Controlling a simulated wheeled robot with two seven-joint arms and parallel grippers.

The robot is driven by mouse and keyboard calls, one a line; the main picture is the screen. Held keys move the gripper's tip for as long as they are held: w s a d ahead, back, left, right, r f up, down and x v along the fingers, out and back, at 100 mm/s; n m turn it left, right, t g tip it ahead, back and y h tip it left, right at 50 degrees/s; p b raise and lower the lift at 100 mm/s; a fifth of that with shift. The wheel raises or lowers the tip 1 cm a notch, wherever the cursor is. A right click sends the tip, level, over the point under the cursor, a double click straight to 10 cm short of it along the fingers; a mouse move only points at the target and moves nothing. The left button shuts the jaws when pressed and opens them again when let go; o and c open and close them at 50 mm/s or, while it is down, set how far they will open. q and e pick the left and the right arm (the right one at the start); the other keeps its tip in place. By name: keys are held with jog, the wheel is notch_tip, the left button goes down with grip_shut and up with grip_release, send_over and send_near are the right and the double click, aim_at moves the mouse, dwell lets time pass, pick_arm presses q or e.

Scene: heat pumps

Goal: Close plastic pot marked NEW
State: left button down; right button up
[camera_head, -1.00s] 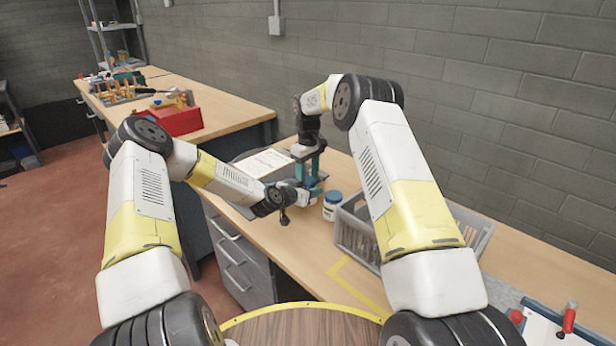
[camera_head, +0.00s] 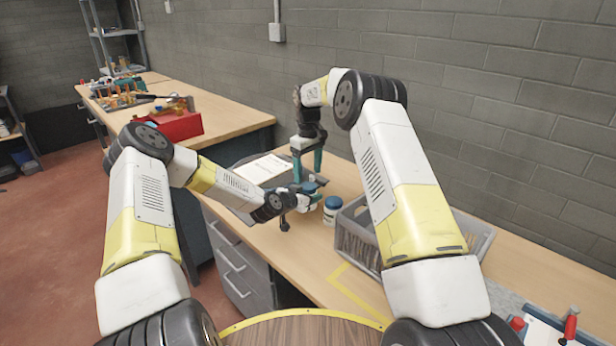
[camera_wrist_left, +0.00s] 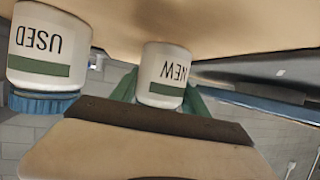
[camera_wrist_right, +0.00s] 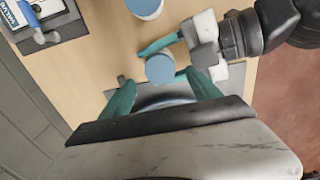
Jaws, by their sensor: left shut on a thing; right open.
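The white pot marked NEW (camera_wrist_left: 163,72) is between my left gripper's teal fingers in the left wrist view, where it appears upside down. My left gripper (camera_head: 306,198) is shut on it at the bench. The right wrist view shows a round blue lid (camera_wrist_right: 160,68) on top of this pot; the seating of its rim cannot be made out. My right gripper (camera_head: 307,169) is open and empty just above the pot, fingers pointing down. A second white pot, marked USED (camera_wrist_left: 45,50), stands beside it with a blue lid; it also shows in the head view (camera_head: 332,212).
A grey crate (camera_head: 352,238) stands right of the pots. A dark tray (camera_head: 246,160) with a white sheet (camera_head: 264,167) lies behind them at left. A red box (camera_head: 178,125) and tools are on the farther bench. The wall is behind my right arm.

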aim_at(308, 186)
jog(key=shift+c, duration=1.1)
jog(key=shift+r, duration=0.35)
jog(key=shift+c, duration=0.3)
notch_tip(308, 186, up, 3)
jog(key=shift+f, duration=0.1)
jog(key=shift+f, duration=0.15)
jog(key=shift+f, duration=3.9)
